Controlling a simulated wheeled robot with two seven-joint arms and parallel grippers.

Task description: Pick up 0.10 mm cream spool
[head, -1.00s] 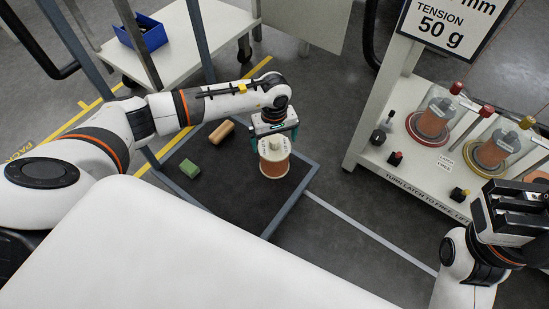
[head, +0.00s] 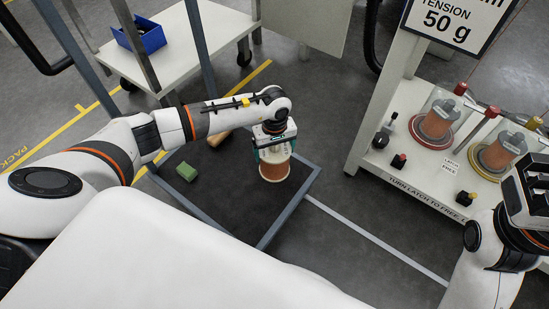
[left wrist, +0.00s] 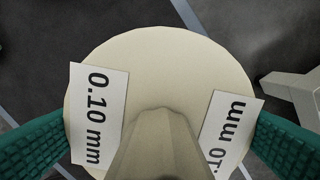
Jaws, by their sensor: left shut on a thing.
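The 0.10 mm cream spool (head: 274,172) stands upright at the right side of the dark mat inside a grey frame. It carries copper-coloured winding. In the left wrist view its cream top flange (left wrist: 160,65) fills the middle, with two white 0.10 mm labels and a central post. My left gripper (head: 274,153) is shut on the spool from above, its green pads at either side of the flange. The spool's top is mostly hidden in the head view. My right gripper (head: 532,190) is at the right edge, away from the spool; its jaw opening is unclear.
A green block (head: 187,171) and a partly hidden tan block (head: 218,137) lie left of the spool. A white cart (head: 190,40) with a blue bin (head: 139,36) stands behind.

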